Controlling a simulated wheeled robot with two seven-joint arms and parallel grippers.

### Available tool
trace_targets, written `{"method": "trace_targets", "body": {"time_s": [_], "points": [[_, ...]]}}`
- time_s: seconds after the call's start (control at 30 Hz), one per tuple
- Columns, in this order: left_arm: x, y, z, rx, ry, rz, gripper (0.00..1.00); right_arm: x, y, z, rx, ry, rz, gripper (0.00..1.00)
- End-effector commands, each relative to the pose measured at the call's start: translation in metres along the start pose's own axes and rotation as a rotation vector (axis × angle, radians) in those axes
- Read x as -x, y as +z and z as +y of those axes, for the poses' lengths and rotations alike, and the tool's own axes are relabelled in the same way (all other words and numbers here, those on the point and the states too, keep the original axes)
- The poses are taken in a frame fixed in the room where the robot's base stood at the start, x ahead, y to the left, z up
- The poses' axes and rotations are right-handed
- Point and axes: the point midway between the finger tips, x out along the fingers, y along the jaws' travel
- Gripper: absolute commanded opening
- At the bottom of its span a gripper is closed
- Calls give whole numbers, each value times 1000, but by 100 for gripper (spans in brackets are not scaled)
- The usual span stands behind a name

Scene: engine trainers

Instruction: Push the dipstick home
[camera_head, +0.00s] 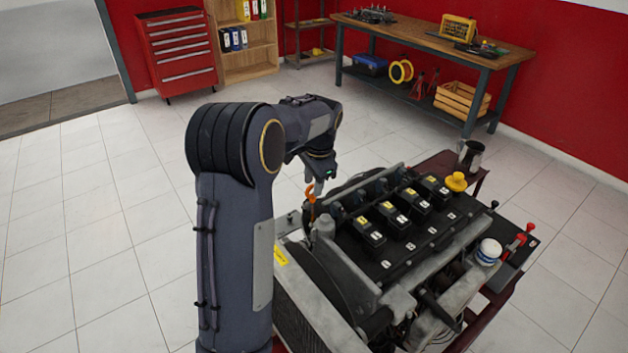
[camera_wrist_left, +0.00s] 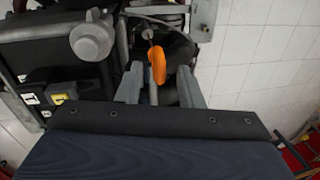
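The dipstick's orange handle (camera_head: 310,194) stands at the left end of the engine (camera_head: 400,225). In the left wrist view the orange handle (camera_wrist_left: 157,66) is close to the fingertips, with a thin rod leading from it toward a small round fitting. How far the rod is seated is hard to tell. My left gripper (camera_head: 318,186) points down just above the handle. In the wrist view my left gripper (camera_wrist_left: 161,75) is open, its fingers apart on either side of the handle with gaps showing. My right gripper is out of view.
A grey cap-like cylinder (camera_wrist_left: 91,40) and a metal bracket (camera_wrist_left: 201,15) are near the handle. A yellow oil cap (camera_head: 456,181) and a metal jug (camera_head: 470,156) are at the engine's far side. Tiled floor left of the engine is clear.

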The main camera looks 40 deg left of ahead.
Motion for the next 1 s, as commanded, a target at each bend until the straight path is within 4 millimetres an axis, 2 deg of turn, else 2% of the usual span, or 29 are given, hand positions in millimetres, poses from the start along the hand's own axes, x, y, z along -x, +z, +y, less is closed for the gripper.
{"method": "trace_targets", "body": {"time_s": [0.17,0.43,0.73,0.87,1.0], "points": [[0,0,0,0,0,0,34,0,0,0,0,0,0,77],[0,0,0,0,0,0,0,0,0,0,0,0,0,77],[-2,0,0,0,0,0,0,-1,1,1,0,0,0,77],[-24,0,5,-1,1,-1,0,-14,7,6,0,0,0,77],[-61,0,10,-1,1,-1,0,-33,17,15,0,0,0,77]]}}
